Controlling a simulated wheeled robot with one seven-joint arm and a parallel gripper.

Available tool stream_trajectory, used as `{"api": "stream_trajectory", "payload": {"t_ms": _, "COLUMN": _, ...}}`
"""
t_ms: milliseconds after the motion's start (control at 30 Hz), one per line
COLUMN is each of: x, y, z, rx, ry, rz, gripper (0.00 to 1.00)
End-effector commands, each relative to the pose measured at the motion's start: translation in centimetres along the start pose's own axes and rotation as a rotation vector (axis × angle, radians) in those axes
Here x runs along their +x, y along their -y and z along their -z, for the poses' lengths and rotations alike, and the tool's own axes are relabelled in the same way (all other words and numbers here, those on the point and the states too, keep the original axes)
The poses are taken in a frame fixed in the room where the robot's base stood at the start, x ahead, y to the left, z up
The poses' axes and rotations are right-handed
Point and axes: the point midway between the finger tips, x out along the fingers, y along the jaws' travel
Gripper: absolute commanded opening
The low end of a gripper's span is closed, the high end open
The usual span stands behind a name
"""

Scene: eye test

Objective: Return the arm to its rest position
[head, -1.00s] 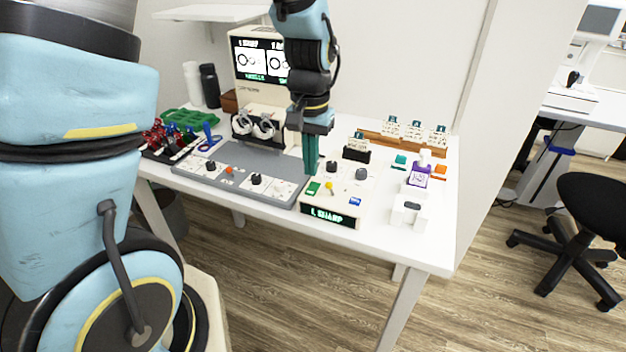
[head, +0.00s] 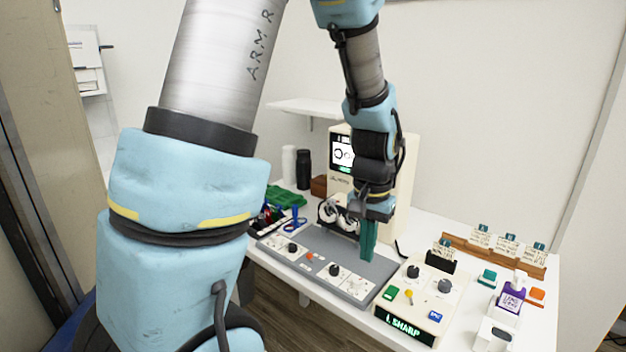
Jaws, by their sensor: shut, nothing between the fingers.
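My arm fills the left and upper middle of the head view. My gripper (head: 368,241) points down with its teal fingers together, shut and empty. It hangs over the table (head: 461,221), in front of the cream eye-test machine (head: 403,190) and above the far right part of the grey control panel (head: 325,262). I cannot tell how high it is above the panel. Part of the machine and its screen (head: 342,152) is hidden behind my arm.
A cream control box (head: 450,293) with a lit "SHARP" display stands right of the gripper. A wooden card rack (head: 515,259) and a purple-labelled bottle (head: 511,298) are farther right. A dark bottle (head: 303,170) and green tray (head: 287,196) are at the left.

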Motion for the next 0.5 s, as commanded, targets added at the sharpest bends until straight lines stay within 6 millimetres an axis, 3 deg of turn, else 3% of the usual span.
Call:
{"api": "stream_trajectory", "payload": {"t_ms": 33, "x": -0.7, "y": 2.7, "z": -1.0, "rx": -0.069, "ry": -0.015, "rz": 0.001, "gripper": 0.00}}
{"api": "stream_trajectory", "payload": {"t_ms": 200, "x": -2.2, "y": 9.8, "z": -5.3, "rx": -0.275, "ry": -0.060, "rz": 0.012, "gripper": 0.00}}
{"api": "stream_trajectory", "payload": {"t_ms": 333, "x": -3.0, "y": 13.4, "z": -8.8, "rx": -0.404, "ry": -0.087, "rz": 0.026, "gripper": 0.00}}
{"api": "stream_trajectory", "payload": {"t_ms": 500, "x": -3.4, "y": 15.6, "z": -11.6, "rx": -0.502, "ry": -0.108, "rz": 0.040, "gripper": 0.00}}
